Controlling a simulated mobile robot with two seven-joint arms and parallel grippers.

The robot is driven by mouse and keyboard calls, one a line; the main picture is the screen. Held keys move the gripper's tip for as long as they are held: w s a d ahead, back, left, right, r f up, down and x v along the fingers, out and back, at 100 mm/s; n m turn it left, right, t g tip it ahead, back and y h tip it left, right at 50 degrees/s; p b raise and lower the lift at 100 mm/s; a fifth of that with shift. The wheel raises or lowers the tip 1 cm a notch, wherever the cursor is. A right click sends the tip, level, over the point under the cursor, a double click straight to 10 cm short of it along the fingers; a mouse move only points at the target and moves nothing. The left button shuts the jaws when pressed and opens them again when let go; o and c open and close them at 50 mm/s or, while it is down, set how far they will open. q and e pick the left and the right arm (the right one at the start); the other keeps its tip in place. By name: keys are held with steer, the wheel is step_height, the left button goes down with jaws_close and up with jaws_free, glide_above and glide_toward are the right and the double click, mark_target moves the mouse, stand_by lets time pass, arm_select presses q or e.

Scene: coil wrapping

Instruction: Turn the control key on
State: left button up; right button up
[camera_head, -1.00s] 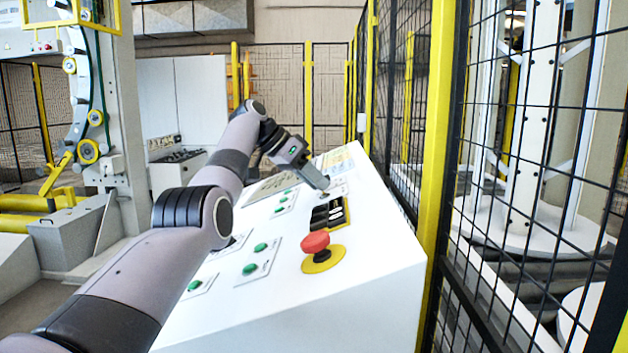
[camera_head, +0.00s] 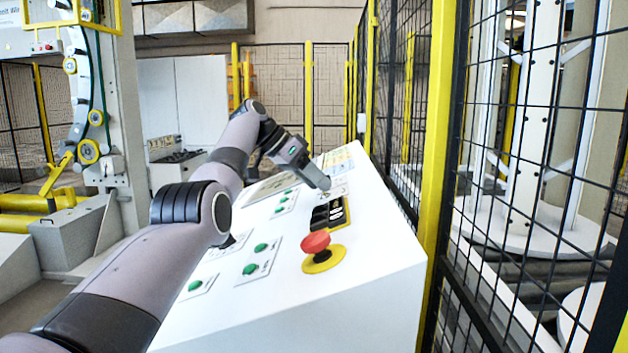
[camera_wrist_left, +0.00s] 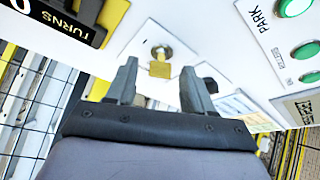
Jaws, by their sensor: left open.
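The control key (camera_wrist_left: 160,68) is a small brass-yellow piece in a round silver lock on a white plate, seen in the left wrist view. My left gripper (camera_wrist_left: 158,72) is open, with one finger on each side of the key and visible space between. Whether either finger touches it I cannot tell. In the head view my left gripper (camera_head: 325,187) reaches down to the white sloping control panel (camera_head: 375,235), beyond the black counter. The key is mostly hidden there by the fingers. My right gripper is not in view.
A red emergency button (camera_head: 316,243) on a yellow base and a black turns counter (camera_head: 328,213) sit nearer on the panel. Green buttons (camera_head: 250,268) lie on its left. A yellow-posted mesh fence (camera_head: 438,150) stands close on the right.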

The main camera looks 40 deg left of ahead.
arm_select(q)
steer(key=v, duration=0.7)
stand_by(0.4)
